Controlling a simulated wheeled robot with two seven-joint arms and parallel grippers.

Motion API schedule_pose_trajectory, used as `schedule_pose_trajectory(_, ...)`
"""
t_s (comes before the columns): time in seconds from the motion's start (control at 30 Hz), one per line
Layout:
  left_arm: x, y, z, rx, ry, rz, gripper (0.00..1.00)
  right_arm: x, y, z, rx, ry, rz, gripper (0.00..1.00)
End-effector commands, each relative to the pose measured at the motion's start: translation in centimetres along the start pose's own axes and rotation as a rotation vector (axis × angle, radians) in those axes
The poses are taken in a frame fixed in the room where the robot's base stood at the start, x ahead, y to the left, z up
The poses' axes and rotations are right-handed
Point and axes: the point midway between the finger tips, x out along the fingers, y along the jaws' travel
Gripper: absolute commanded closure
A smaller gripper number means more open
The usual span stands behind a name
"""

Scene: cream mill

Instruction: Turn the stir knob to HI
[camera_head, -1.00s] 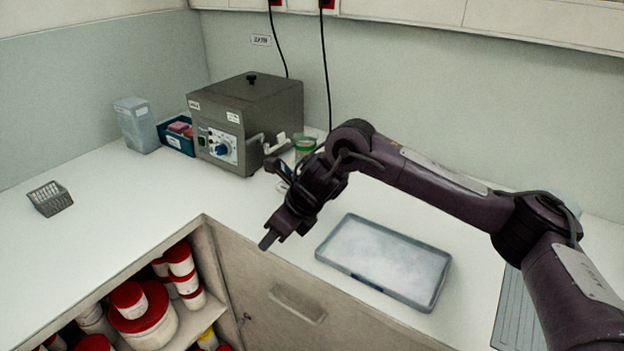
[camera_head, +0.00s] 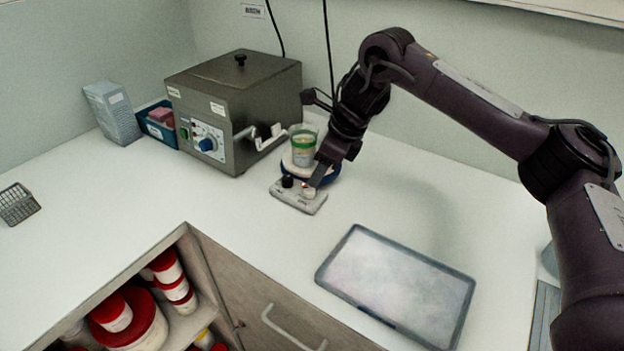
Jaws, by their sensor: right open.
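A small stirrer stands on the counter, with a light grey control panel (camera_head: 285,194) at its front. A black knob (camera_head: 287,181) is on the left of the panel and a pale knob with some red (camera_head: 308,191) on the right. The lettering is too small to read, so I cannot tell the knobs' settings. My right gripper (camera_head: 316,182) points down at the pale knob, fingertips close above or beside it; contact cannot be told. It is open and partly hides the panel and stirrer. My left gripper is not in view.
A green-banded beaker (camera_head: 303,146) sits on the stirrer's round plate, close behind my gripper. A grey heater box (camera_head: 236,100) with a blue knob is to the left. A shallow tray (camera_head: 326,277) lies at the front right.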

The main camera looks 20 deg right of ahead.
Motion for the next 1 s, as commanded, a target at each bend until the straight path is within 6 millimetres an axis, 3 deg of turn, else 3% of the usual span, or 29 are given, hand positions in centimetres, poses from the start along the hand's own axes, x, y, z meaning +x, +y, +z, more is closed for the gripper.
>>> schedule_pose_trajectory(0.1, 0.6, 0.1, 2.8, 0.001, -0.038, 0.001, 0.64, 2.5, 0.1, -0.1, 0.002, 0.001, 0.005, 0.54)
schedule_pose_trajectory(0.23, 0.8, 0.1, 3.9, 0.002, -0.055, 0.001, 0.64, 4.3, 0.1, -0.1, 0.002, 0.001, 0.004, 0.54)
schedule_pose_trajectory(0.37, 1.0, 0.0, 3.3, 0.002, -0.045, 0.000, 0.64, 5.3, 0.1, 0.0, 0.002, 0.000, 0.002, 0.54)
schedule_pose_trajectory(0.57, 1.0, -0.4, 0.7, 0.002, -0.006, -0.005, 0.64, 5.6, 0.0, 0.0, 0.002, 0.000, -0.001, 0.54)
schedule_pose_trajectory(0.7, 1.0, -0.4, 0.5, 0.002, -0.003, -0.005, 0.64, 5.6, 0.0, 0.0, 0.002, 0.000, -0.001, 0.55)
schedule_pose_trajectory(1.0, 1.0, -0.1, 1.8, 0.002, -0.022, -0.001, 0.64, 5.6, 0.0, 0.0, 0.002, 0.000, -0.001, 0.94)
